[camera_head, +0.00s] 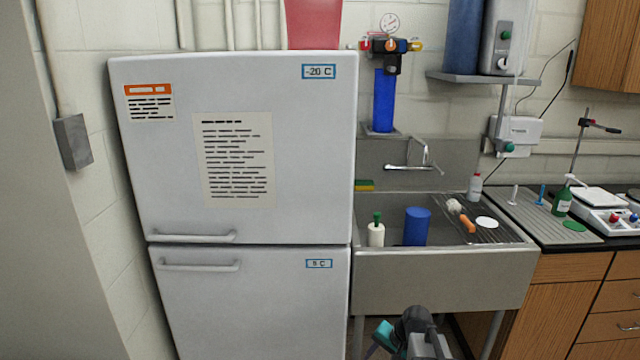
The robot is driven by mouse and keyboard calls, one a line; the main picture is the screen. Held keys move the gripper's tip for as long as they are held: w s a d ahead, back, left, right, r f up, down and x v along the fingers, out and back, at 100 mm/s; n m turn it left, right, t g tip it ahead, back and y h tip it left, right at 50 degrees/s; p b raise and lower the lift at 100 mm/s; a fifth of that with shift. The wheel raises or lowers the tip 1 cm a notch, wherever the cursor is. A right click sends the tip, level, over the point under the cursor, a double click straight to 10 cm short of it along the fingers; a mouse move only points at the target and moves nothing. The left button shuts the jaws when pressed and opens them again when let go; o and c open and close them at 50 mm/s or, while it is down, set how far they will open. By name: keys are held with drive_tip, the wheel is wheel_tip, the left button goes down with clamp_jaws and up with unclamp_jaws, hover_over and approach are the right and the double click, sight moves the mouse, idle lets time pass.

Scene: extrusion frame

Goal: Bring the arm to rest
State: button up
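Part of my arm (418,332) shows at the bottom edge, right of centre, in the head view. It is dark grey and light grey with a teal piece at its left. It sits low in front of the sink cabinet area, below the sink's front. No gripper fingers can be made out, and the rest of the arm is cut off by the bottom edge. I see nothing held.
A white fridge-freezer (300,150) stands at left. Right of it is a steel sink (440,280) holding a blue cylinder (417,227) and a white bottle (376,232). A dark counter (575,247) with a green bottle (562,201) continues right. A grey wall (60,250) edges the far left.

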drive_tip(key=s+a+f+n+g+h, duration=0.1)
drive_tip(key=s+f+n+g, duration=0.25)
drive_tip(key=s+f, duration=1.35)
drive_tip(key=s+f+n+g+h, duration=0.1)
drive_tip(key=s+f, duration=0.3)
drive_tip(key=s, duration=0.6)
drive_tip(key=s+f+n+g+h, duration=0.1)
drive_tip(key=s+f+g, duration=0.3)
drive_tip(key=s, duration=0.7)
drive_tip(key=shift+s+d+n, duration=0.15)
drive_tip(key=shift+d+n, duration=0.05)
drive_tip(key=shift+n, duration=0.55)
